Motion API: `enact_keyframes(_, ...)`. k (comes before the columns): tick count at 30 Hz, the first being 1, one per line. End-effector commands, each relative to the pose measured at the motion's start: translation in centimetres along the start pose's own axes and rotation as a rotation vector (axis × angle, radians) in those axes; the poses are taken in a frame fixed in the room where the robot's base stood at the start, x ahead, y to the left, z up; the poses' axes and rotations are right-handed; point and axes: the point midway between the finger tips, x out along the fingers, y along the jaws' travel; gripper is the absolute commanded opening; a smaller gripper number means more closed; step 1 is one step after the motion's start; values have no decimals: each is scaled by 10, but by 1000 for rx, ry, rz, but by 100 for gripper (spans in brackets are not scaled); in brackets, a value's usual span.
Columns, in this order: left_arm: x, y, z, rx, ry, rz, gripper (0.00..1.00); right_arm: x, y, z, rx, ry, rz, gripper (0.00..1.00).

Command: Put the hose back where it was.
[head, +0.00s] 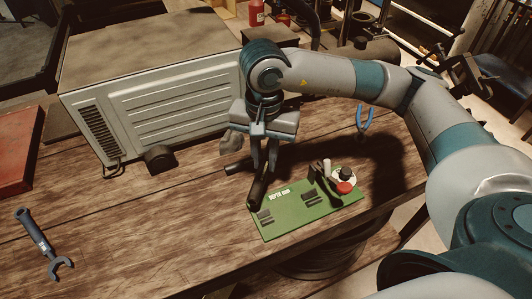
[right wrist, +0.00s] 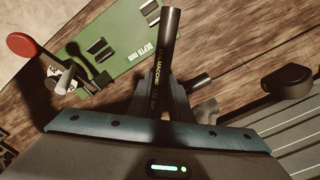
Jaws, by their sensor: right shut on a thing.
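My right gripper (head: 265,165) is shut on a black hose (head: 258,190) to the left of the green board. In the right wrist view the hose (right wrist: 171,40), with pale lettering along it, stands out lengthwise from between the fingers (right wrist: 165,105). In the head view its lower end overlaps the left corner of the green board (head: 290,220); I cannot tell whether it touches. The board, with dark slots and white lettering, also shows in the right wrist view (right wrist: 118,22). A second short dark tube (head: 233,170) lies beside the gripper. My left gripper is out of view.
A red-knobbed device (head: 345,187) stands at the board's right end. A large grey metal box (head: 150,75) is behind, with a dark round knob (head: 160,159) before it. Blue pliers (head: 365,122) and a wrench (head: 43,245) lie on the wooden table. The front left tabletop is mostly clear.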

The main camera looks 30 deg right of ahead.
Motion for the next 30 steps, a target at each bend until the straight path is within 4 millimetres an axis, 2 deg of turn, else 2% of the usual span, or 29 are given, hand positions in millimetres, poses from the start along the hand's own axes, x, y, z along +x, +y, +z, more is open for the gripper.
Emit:
enact_keyframes(9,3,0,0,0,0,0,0,12,0,7,-423,-1,2,0)
enact_keyframes(15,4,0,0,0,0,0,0,18,0,10,-634,0,2,0)
enact_keyframes(21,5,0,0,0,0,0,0,20,0,11,-733,0,3,0)
enact_keyframes(30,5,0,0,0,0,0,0,21,0,11,-748,-1,3,0)
